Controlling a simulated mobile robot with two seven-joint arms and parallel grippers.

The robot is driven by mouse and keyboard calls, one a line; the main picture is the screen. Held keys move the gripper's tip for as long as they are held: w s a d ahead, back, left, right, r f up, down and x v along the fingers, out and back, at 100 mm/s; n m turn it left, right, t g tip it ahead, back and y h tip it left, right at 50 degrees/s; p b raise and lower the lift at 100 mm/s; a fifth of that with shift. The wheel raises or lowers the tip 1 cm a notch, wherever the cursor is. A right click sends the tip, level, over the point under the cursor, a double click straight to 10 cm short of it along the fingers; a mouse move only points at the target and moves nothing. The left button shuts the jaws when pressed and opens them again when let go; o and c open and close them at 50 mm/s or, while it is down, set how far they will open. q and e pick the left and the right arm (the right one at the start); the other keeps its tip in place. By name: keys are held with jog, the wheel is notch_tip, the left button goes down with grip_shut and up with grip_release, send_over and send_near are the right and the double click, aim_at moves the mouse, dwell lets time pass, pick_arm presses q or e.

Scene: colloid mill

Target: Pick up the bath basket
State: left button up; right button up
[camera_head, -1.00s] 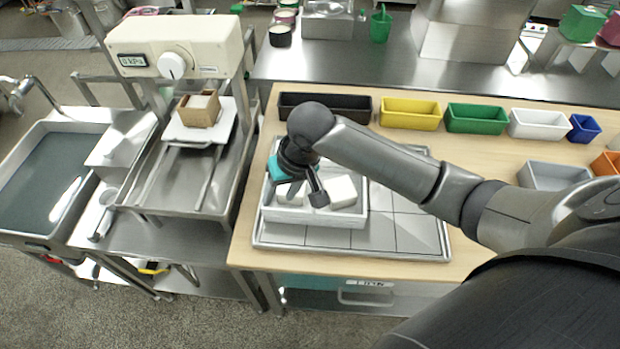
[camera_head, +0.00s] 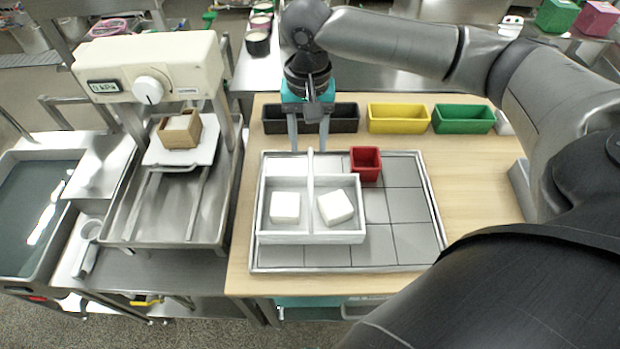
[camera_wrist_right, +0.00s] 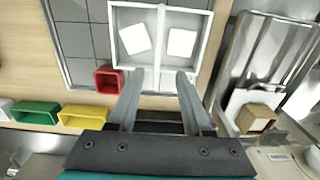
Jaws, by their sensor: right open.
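The bath basket appears to be the white two-compartment basket (camera_head: 310,238) with an upright central handle (camera_head: 310,180). It sits on the grey tiled tray (camera_head: 395,262), with a white block (camera_head: 285,207) in the left compartment and another (camera_head: 335,207) in the right one. My right gripper (camera_head: 308,148) is open and empty at the basket's far side, fingers pointing down. In the right wrist view its fingertips (camera_wrist_right: 160,72) lie on either side of the line of the basket's handle (camera_wrist_right: 160,40), with no visible contact. My left gripper is not in view.
A red bin (camera_head: 366,164) stands on the tray just right of the basket's far corner. Black (camera_head: 345,117), yellow (camera_head: 398,118) and green (camera_head: 463,119) bins line the table's back. The tray's right side is clear.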

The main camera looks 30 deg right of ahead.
aim_at(310, 171)
notch_tip(310, 171, down, 5)
jog(key=shift+f+b, duration=0.1)
jog(key=shift+b, duration=0.2)
jog(key=shift+d+f+b, duration=0.15)
jog(key=shift+f+b, duration=0.05)
jog(key=shift+f, duration=1.1)
jog(key=shift+d+f+b, duration=0.1)
jog(key=shift+f+b, duration=0.05)
jog(key=shift+f, duration=1.15)
jog(key=shift+c, duration=0.2)
grip_shut()
jog(key=shift+r, duration=0.1)
